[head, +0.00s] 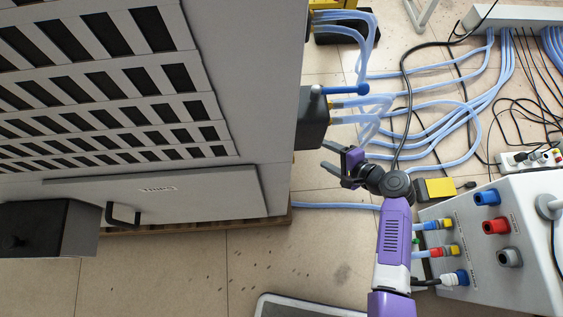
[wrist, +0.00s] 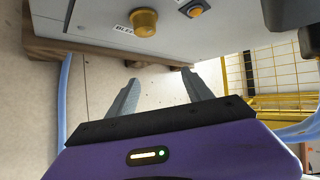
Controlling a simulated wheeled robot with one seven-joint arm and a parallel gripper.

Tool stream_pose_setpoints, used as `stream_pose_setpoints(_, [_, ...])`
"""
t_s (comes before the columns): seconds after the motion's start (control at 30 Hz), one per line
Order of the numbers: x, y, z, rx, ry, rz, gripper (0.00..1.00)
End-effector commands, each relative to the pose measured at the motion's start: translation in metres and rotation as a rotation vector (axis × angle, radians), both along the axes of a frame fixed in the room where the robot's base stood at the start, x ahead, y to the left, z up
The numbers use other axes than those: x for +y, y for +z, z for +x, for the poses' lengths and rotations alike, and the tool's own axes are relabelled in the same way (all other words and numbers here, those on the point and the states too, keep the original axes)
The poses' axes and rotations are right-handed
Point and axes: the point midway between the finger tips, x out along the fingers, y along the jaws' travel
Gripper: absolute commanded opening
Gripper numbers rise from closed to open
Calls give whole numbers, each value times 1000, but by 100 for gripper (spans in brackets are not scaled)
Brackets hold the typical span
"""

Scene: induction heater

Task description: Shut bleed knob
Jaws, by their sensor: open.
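The bleed knob (wrist: 144,22) is a round brass-coloured knob on a grey panel at the top of the wrist view. A partly cut-off label beside it reads "BLEE". My gripper (wrist: 160,90) is open and empty, with its two grey fingers apart below the knob in that picture and not touching it. In the head view my gripper (head: 328,158) is beside the right side of the large grey cabinet (head: 255,90), fingers pointing left. The knob cannot be seen in the head view.
An orange button (wrist: 195,11) sits right of the knob. A dark grey box with a blue lever (head: 345,90) juts from the cabinet above my gripper. Blue hoses (head: 440,125) and black cables lie to the right. A socketed grey unit (head: 505,240) stands lower right. Floor below the cabinet is mostly clear.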

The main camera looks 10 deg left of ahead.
Motion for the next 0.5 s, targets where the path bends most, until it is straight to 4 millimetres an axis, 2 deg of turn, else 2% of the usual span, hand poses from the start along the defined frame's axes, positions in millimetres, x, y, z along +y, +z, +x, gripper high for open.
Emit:
stream_pose_setpoints(0.1, [23,11,-26,158,31,143,59])
stream_pose_setpoints(0.2, [30,12,-40,251,36,190,59])
stream_pose_setpoints(0.37, [37,5,-39,281,21,202,59])
stream_pose_setpoints(0.5, [52,-7,-33,280,22,201,59])
